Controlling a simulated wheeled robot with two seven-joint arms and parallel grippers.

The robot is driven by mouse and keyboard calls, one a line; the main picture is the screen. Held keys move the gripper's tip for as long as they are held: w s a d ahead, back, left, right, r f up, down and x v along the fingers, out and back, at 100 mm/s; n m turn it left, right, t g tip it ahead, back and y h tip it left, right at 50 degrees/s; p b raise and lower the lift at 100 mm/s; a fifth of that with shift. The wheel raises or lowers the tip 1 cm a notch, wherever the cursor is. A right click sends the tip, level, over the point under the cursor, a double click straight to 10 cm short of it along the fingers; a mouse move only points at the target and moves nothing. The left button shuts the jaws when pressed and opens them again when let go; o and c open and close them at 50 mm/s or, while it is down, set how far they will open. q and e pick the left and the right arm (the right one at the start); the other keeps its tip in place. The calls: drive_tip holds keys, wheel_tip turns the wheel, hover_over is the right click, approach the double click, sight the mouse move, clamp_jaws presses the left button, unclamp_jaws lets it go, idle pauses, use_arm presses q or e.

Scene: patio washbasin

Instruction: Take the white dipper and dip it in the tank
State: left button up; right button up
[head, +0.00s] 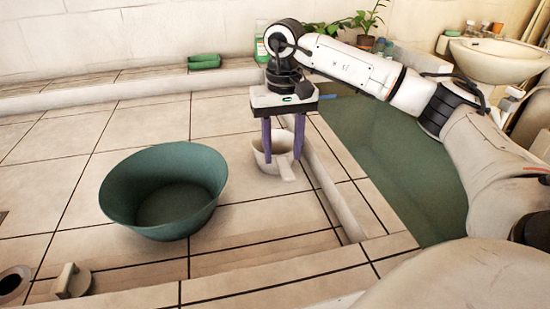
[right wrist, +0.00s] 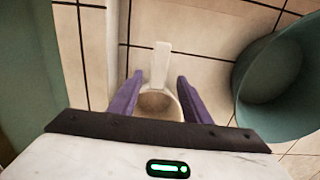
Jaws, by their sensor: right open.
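The white dipper (head: 262,160) stands on the tiled ledge between the green basin and the tank, its handle pointing to the front. My right gripper (head: 282,157) points down at the dipper with its purple fingers apart. In the right wrist view, the dipper's bowl (right wrist: 158,104) and handle (right wrist: 160,62) show between the open fingers (right wrist: 160,78); whether they touch it I cannot tell. The tank (head: 425,185), a sunken basin of dark green water, lies to the right of the dipper, partly behind my right arm. My left gripper is out of view.
A dark green round basin (head: 165,185) stands left of the dipper and also shows in the right wrist view (right wrist: 250,85). A raised tiled rim (head: 340,195) runs between dipper and tank. Potted plants (head: 365,25) and a white sink (head: 497,58) are behind.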

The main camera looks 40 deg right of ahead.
sight(284, 164)
drive_tip(key=f, duration=0.5)
drive_tip(key=shift+s+d+f+b, duration=0.1)
drive_tip(key=shift+s+f+b, duration=0.15)
drive_tip(key=shift+b, duration=0.15)
drive_tip(key=shift+r, duration=0.1)
clamp_jaws()
wheel_tip(284, 164, up, 10)
drive_tip(key=shift+p, duration=0.8)
